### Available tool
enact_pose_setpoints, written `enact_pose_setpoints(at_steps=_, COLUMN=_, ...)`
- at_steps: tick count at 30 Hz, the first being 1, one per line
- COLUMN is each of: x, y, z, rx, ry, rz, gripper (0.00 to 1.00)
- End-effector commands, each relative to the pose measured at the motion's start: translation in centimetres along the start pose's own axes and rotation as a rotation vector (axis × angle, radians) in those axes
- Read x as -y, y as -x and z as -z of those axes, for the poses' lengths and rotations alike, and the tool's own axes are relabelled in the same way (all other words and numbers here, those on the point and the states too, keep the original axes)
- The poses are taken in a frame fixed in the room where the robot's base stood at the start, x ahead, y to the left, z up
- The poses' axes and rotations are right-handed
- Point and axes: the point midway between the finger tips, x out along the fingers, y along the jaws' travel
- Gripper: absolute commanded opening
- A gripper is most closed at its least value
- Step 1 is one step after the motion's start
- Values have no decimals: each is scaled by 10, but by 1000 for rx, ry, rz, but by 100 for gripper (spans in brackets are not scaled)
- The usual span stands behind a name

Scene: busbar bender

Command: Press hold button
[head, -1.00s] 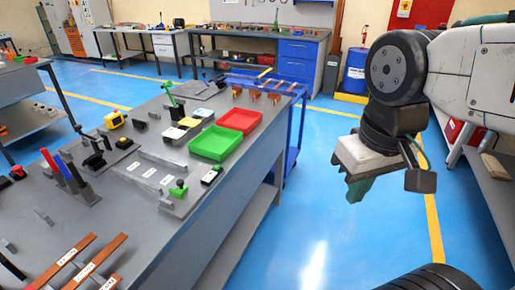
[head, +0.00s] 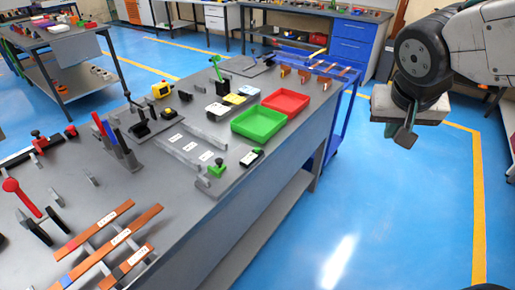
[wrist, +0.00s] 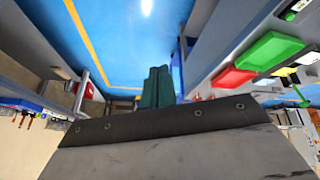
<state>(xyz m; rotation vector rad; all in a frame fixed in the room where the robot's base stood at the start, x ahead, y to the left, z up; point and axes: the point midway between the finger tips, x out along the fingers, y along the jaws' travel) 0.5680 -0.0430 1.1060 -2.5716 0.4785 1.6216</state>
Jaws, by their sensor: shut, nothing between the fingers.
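My gripper (head: 405,136) hangs over the blue floor, to the right of the grey workbench (head: 225,222) and apart from it. Its teal fingers (wrist: 157,87) are together and empty in the wrist view. A small black box with a pale top and a green part (head: 251,157) sits near the bench's right edge. Either may carry a button, but no "hold" marking is readable, so I cannot tell which is the hold button.
A green tray (head: 258,124) and red tray (head: 286,101) lie at the bench's right edge. Copper bars (head: 122,236) and a red-knobbed lever (head: 20,192) are at the near left. A blue cart (head: 335,125) stands at the bench's far end. Floor right of the bench is clear.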

Motion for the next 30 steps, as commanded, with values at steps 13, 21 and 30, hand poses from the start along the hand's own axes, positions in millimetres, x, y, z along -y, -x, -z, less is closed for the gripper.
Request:
enact_pose_setpoints(at_steps=13, x=247, y=-82, z=95, rx=-224, ry=-168, rz=490, gripper=0)
enact_pose_setpoints(at_steps=21, x=306, y=-94, z=75, rx=-129, ry=-188, rz=631, gripper=0)
enact_pose_setpoints(at_steps=30, x=307, y=-94, z=75, rx=-125, ry=-190, rz=636, gripper=0)
